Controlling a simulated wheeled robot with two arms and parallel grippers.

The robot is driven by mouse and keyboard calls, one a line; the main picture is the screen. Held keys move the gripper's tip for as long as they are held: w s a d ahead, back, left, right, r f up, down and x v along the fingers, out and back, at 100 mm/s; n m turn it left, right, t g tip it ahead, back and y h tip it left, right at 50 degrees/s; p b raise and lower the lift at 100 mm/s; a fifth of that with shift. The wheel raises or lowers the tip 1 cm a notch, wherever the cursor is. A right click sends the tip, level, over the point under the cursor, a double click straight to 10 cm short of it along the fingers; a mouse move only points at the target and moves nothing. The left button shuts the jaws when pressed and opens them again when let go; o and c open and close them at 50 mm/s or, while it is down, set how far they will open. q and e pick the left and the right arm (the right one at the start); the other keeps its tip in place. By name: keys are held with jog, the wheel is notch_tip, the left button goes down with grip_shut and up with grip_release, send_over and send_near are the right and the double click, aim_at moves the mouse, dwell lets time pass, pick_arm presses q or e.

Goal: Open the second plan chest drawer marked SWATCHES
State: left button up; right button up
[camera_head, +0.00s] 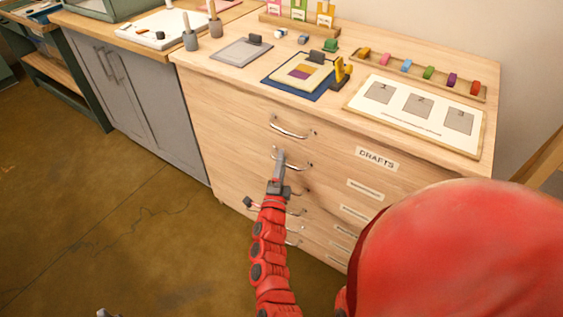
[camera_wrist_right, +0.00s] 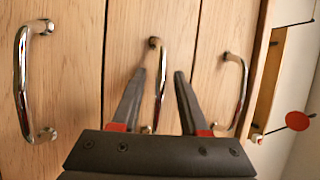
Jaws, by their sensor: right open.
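The wooden plan chest (camera_head: 225,110) has a column of drawers with curved chrome handles. The top drawer's handle (camera_head: 291,132) is clear, above the second drawer's handle (camera_head: 301,167). My right gripper (camera_head: 280,156) reaches up to the second handle, overlapping its left part. In the right wrist view, the open right gripper (camera_wrist_right: 160,74) has one finger on each side of this handle (camera_wrist_right: 162,85), with gaps visible. The drawers look shut. The upper label (camera_head: 377,159) reads DRAFTS; the label below it (camera_head: 365,190) is too small to read. A small grey piece at the bottom edge may be my left gripper.
The chest top holds a blue mat (camera_head: 280,88), a framed card with grey squares (camera_head: 400,117) and a rack of coloured blocks (camera_head: 428,73). A grey cabinet (camera_head: 140,95) stands to the left. The floor (camera_head: 120,220) before the chest is clear.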

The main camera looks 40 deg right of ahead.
grip_shut()
dwell(1.3)
